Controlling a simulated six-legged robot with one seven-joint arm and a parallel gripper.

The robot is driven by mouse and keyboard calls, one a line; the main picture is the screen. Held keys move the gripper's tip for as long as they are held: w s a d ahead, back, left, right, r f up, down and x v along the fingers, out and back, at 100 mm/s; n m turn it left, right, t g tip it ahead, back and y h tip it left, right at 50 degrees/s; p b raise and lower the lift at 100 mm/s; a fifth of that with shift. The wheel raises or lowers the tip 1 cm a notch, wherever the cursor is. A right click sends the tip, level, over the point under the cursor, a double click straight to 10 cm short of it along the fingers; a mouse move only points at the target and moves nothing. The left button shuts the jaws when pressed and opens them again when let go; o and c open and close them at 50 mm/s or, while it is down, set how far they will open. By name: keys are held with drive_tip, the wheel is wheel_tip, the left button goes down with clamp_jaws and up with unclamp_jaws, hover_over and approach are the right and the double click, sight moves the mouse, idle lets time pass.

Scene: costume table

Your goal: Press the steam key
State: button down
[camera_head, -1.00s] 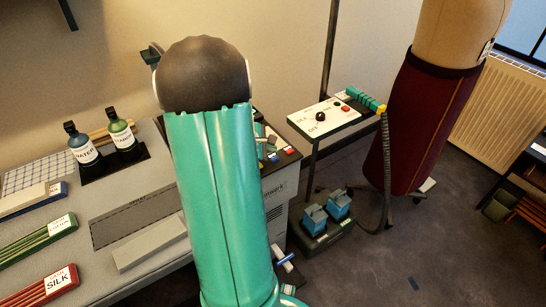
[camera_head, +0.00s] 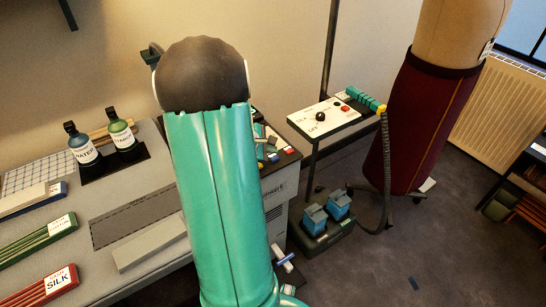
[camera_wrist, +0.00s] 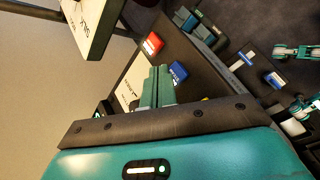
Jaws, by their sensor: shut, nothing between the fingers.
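A dark panel with a red key (camera_head: 291,152) and a blue key (camera_head: 274,157) tops a light cabinet (camera_head: 278,205) behind my arm. In the wrist view the red key (camera_wrist: 153,44) and the blue key (camera_wrist: 178,71) stand beside a white lettered plate (camera_wrist: 135,78). I cannot read which key is steam. My gripper (camera_wrist: 158,72) is shut and empty, its teal fingertips over the panel close beside the blue key. I cannot tell whether they touch anything. In the head view my arm hides much of the panel.
A stand right of the cabinet carries a white control plate (camera_head: 322,118) with a black knob and a red button. Blue pedals (camera_head: 327,213) stand on the floor below it. A maroon-skirted dress form (camera_head: 420,125) is at right. Bottles (camera_head: 82,146) stand on the table at left.

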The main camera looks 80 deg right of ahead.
sight(271, 158)
drive_tip(key=shift+f, duration=0.3)
drive_tip(key=shift+f, duration=0.5)
idle(0.6)
drive_tip(key=shift+r, duration=0.95)
wheel_tip(271, 158, up, 6)
idle(0.5)
